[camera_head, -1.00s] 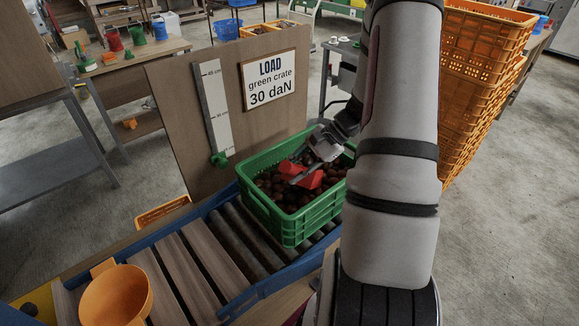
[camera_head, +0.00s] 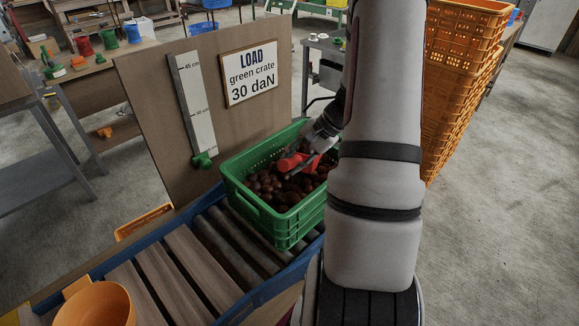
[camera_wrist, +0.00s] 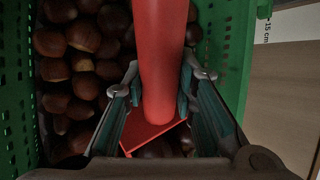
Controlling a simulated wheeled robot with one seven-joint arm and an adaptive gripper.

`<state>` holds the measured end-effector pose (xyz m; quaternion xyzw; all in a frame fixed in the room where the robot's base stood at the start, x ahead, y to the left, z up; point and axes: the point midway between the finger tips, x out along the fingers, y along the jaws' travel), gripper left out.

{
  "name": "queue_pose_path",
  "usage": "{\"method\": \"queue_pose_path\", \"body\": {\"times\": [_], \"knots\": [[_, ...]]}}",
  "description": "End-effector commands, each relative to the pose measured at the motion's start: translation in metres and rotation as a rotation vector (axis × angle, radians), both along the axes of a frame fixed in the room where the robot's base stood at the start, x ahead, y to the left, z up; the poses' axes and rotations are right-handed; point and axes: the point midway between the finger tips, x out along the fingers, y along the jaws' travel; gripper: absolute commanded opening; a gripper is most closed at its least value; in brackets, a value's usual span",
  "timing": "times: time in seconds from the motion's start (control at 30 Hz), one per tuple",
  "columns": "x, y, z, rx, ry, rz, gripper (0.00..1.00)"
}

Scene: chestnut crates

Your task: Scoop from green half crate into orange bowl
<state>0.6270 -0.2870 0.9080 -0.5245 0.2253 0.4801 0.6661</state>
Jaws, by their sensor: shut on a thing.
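The green half crate (camera_head: 292,228) stands on the roller conveyor and holds many brown chestnuts (camera_head: 268,188). My gripper (camera_head: 306,160) is inside the crate near its far right part, low over the chestnuts. It is shut on the handle of a red scoop (camera_head: 292,163). In the wrist view the red handle (camera_wrist: 160,60) runs between the two fingers (camera_wrist: 155,95), and part of the scoop's flat red body shows below them. Whether the scoop holds chestnuts cannot be told. The orange bowl (camera_head: 97,303) stands at the lower left on the conveyor's wooden slats, partly cut off by the frame edge.
A board with a height scale (camera_head: 191,100) and a LOAD sign (camera_head: 249,74) stands behind the crate. Stacked orange crates (camera_head: 458,90) rise at the right, behind my arm. Bare slats and rollers (camera_head: 205,262) lie between bowl and crate.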

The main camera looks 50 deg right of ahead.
Motion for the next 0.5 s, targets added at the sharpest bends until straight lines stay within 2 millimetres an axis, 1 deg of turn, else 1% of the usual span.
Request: {"method": "queue_pose_path", "body": {"times": [0.03, 0.5], "knots": [[-0.002, 0.002, 0.009, -0.018, -0.008, -0.002, 0.0], [-0.007, 0.019, 0.051, -0.181, -0.065, -0.002, 0.0]]}}
